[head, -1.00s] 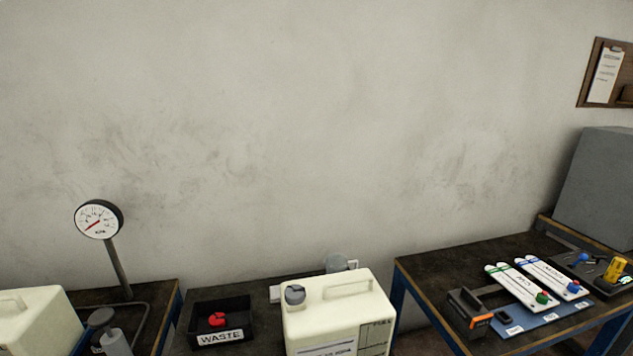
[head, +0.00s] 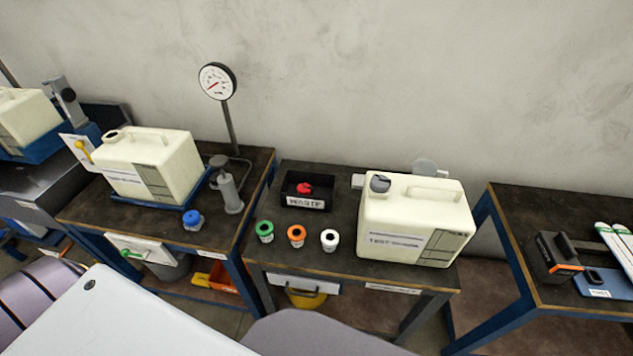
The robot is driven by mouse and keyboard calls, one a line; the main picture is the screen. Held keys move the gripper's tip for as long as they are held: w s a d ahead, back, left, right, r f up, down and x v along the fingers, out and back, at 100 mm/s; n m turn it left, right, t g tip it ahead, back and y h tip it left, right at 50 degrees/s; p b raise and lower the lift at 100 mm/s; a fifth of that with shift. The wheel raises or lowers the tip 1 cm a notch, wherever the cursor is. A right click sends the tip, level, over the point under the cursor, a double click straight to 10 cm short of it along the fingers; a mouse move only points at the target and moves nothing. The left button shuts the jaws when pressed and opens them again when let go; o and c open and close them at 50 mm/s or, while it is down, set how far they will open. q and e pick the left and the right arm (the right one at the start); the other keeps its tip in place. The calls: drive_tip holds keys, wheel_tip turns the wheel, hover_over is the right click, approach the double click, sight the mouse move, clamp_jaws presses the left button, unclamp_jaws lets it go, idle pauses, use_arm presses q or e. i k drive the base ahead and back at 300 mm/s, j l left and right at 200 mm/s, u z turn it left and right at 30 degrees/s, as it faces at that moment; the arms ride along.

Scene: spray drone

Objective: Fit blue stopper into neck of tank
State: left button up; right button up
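The blue stopper (head: 193,219) stands near the front edge of the left table, to the right of and in front of a cream tank (head: 165,165). That tank sits in a blue tray (head: 203,184), and its neck (head: 112,135) at the upper left looks open and dark. A second cream tank (head: 415,218) on the middle table has a grey cap (head: 380,183) on its neck. A third cream tank (head: 27,115) is partly cut off at the far left. Neither of my grippers shows in the head view.
A grey pump-like bottle (head: 229,192) and a dial gauge on a stand (head: 217,82) are right of the left table's tank. Green (head: 265,231), orange (head: 297,235) and white (head: 330,240) stoppers line the middle table's front, before a black waste bin (head: 309,199).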

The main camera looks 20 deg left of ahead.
sight(191, 219)
drive_tip(key=u, duration=1.75)
